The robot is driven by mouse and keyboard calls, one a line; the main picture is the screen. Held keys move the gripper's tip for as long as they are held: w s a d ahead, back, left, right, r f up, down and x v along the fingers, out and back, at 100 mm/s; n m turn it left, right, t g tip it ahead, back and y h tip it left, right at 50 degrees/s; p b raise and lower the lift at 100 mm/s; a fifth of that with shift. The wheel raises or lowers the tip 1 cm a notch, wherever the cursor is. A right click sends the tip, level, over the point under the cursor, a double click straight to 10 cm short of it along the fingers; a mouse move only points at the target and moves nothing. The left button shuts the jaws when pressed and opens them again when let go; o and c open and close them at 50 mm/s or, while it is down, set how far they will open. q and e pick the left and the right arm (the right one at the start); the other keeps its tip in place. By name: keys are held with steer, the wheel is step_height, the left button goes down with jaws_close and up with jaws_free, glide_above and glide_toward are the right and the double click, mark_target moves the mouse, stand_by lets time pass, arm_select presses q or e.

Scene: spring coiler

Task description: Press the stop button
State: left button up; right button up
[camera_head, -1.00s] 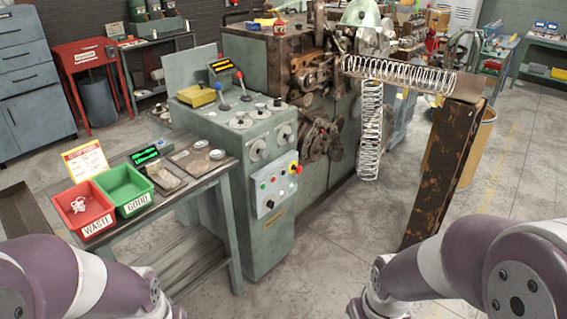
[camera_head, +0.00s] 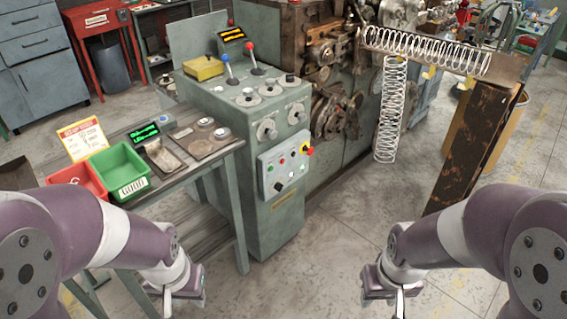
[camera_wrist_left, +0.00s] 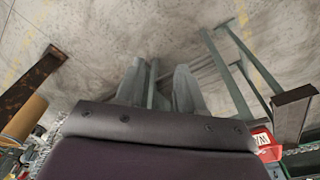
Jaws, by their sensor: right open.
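The grey control box (camera_head: 271,172) on the green machine cabinet carries several small buttons. A red mushroom button (camera_head: 308,151) on a yellow base sits at its upper right corner. I cannot read any label by the buttons. My left gripper (camera_head: 182,301) hangs at the bottom, left of the cabinet and well apart from the box; in the left wrist view its two fingers (camera_wrist_left: 160,90) stand apart with nothing between them. My right gripper (camera_head: 397,304) hangs at the bottom right, over the floor, apart from the box; its fingertips are partly cut off.
A side table with a red bin (camera_head: 75,175) and a green bin (camera_head: 121,168) stands left of the cabinet. A rusty post (camera_head: 473,150) and hanging coiled springs (camera_head: 391,110) stand on the right. Floor (camera_head: 335,245) before the cabinet is clear.

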arm_select(q)
steer(key=shift+s, duration=0.2)
jaws_close()
steer(key=shift+w, duration=0.1)
stand_by(1.2)
